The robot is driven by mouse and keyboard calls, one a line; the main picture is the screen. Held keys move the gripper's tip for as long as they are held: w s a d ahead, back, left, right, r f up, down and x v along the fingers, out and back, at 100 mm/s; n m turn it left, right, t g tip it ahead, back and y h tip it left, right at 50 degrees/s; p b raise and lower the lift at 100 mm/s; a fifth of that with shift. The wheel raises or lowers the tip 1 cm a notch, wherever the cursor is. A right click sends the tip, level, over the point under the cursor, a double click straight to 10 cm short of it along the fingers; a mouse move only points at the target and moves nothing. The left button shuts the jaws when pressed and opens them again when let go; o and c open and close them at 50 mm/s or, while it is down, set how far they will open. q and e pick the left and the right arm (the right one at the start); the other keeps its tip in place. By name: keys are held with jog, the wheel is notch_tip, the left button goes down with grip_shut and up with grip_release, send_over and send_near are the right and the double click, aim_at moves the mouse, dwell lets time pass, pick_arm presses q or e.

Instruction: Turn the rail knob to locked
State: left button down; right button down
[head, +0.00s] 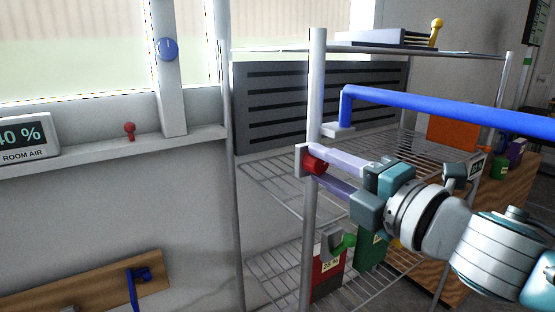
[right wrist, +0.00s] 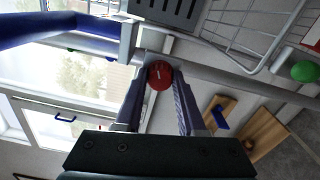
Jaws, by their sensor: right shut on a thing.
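The red knob (head: 315,163) sits on a pale bracket on the front left post of the wire rack, below the end of the blue rail (head: 430,106). In the right wrist view the knob (right wrist: 160,76) is round with a small light mark on its face. My right gripper (head: 318,166) reaches in from the right and is shut on the red knob, one finger on each side. The fingers hide part of the knob in the head view. I cannot read a locked label. My left gripper is not in view.
The wire rack (head: 280,175) holds a red box (head: 327,278) and a green box low down. The blue rail runs right, just above my right gripper. A sill with a room-air display (head: 25,138) and another red knob (head: 129,130) lies left.

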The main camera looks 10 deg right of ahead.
jog(key=m+p, duration=0.1)
jog(key=m, duration=0.2)
jog(key=shift+r+m, duration=0.1)
jog(key=shift+m, duration=0.8)
jog(key=c, duration=0.5)
grip_release()
jog(key=p+v, duration=0.1)
jog(key=v, duration=0.9)
